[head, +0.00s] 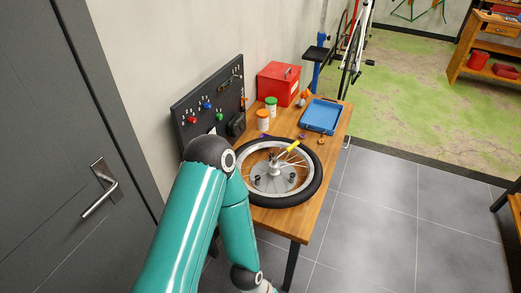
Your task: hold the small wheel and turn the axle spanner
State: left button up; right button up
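The small wheel (285,202) lies flat on the wooden table, with a black tyre, a pale rim and a grey disc-shaped part (275,183) in its middle. A yellow-handled tool (293,146), which looks like the axle spanner, reaches from near the hub across the far right part of the wheel. My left arm's elbow covers the wheel's left edge, and its forearm runs down in front of the table to the bottom edge of the picture. The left gripper itself is out of view. My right arm and gripper are not in view.
The wooden table (317,212) also bears a blue tray (320,115), a red box (279,84), an orange-labelled jar (263,120) and a green-lidded jar (271,105). A dark tool panel (215,98) stands at the back left. A grey door (65,130) is at the left. Tiled floor to the right is clear.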

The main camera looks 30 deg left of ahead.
aim_at(275, 158)
jog(key=u, duration=0.15)
jog(key=i, duration=0.65)
jog(key=u, duration=0.5)
